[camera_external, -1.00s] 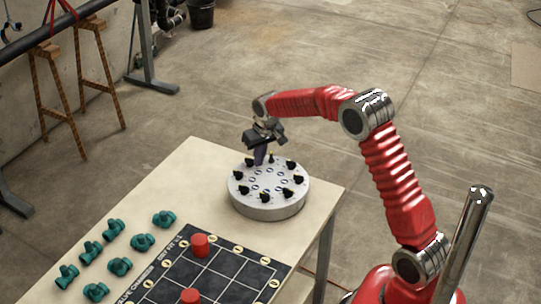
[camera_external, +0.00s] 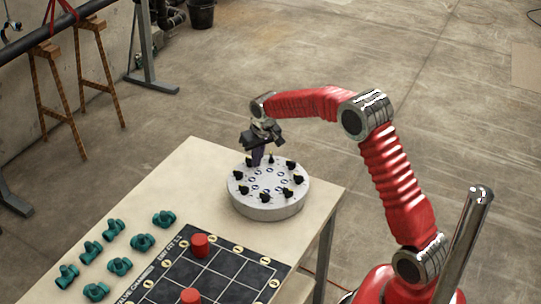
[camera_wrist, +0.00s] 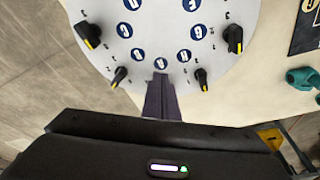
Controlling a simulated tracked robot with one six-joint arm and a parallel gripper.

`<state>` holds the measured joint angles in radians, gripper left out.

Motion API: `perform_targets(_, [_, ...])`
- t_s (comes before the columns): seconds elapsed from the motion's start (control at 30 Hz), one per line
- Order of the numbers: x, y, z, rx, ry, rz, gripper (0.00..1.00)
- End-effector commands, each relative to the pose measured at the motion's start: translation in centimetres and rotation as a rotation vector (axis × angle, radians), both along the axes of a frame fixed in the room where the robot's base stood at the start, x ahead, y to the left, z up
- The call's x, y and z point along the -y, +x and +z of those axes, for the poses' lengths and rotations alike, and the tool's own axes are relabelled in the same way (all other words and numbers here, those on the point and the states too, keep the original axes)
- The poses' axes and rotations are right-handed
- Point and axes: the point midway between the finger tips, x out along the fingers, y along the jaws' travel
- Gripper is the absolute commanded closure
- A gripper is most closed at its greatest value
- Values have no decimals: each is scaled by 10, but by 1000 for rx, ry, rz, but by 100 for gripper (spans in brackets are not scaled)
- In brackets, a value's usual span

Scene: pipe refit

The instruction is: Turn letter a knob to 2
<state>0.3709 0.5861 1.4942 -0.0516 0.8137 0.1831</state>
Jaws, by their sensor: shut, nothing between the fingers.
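A round white dial plate (camera_external: 265,211) stands on the table with a ring of black knobs with yellow marks on its top. It also shows in the wrist view (camera_wrist: 160,35), where round blue letter labels sit inside the ring. The letters are too small and turned to read surely, so I cannot tell which knob is letter a. My gripper (camera_external: 256,158) is shut and empty at the far-left rim of the plate. In the wrist view its fingertips (camera_wrist: 161,78) are just outside a blue label, between two knobs (camera_wrist: 119,76) (camera_wrist: 201,78). Any knob under the fingers is hidden.
Several teal valve pieces (camera_external: 121,266) lie on the table's left side. A black grid board (camera_external: 219,268) with two red cylinders (camera_external: 200,245) (camera_external: 190,296) lies in front of the plate. The table's far-left corner (camera_external: 195,155) is clear.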

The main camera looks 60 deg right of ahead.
Motion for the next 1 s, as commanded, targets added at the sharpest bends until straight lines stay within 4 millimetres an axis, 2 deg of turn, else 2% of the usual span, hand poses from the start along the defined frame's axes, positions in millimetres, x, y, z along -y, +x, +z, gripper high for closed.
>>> perform_targets(1.0, [-14, 11, 0, -1, 0, 0, 100])
